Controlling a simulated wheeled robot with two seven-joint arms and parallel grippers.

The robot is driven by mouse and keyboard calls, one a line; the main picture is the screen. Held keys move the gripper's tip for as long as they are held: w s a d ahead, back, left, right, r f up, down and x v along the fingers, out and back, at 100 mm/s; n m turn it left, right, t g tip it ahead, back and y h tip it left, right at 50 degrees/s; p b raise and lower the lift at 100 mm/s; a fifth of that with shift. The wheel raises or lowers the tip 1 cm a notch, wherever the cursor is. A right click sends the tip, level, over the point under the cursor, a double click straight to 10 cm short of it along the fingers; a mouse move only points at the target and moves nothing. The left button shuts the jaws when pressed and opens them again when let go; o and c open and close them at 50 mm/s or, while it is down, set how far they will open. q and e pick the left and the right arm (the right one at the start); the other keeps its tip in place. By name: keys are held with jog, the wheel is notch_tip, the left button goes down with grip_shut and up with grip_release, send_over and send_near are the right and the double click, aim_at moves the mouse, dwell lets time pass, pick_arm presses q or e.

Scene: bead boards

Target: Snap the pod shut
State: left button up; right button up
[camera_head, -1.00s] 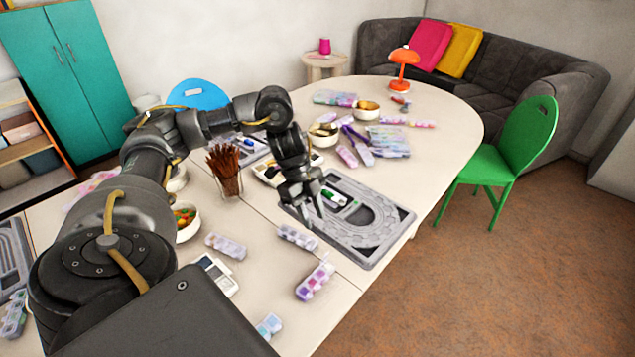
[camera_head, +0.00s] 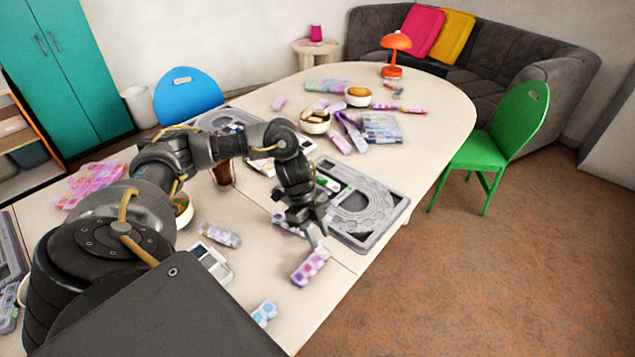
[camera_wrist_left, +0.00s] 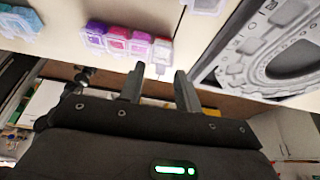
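A bead pod (camera_head: 310,267) with pink and purple compartments lies near the table's front right edge. It also shows in the left wrist view (camera_wrist_left: 127,43), just beyond the fingertips. One end compartment looks pale, but I cannot tell which lids are open. My left gripper (camera_head: 306,234) is just behind this pod, pointing down at the table. In the left wrist view its two fingers (camera_wrist_left: 160,86) are apart with nothing between them. Another pod (camera_head: 283,223) is partly hidden by the gripper. My right gripper is not in view.
A grey bead board (camera_head: 395,214) lies right of the gripper. Other pods (camera_head: 221,235) (camera_head: 265,312) and a tray (camera_head: 211,261) lie to the left and front. Bowls (camera_head: 315,122) stand farther back. A green chair (camera_head: 505,135) stands beyond the table's right edge.

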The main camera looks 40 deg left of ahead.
pick_arm(q)
jog(key=shift+c, duration=0.4)
grip_shut()
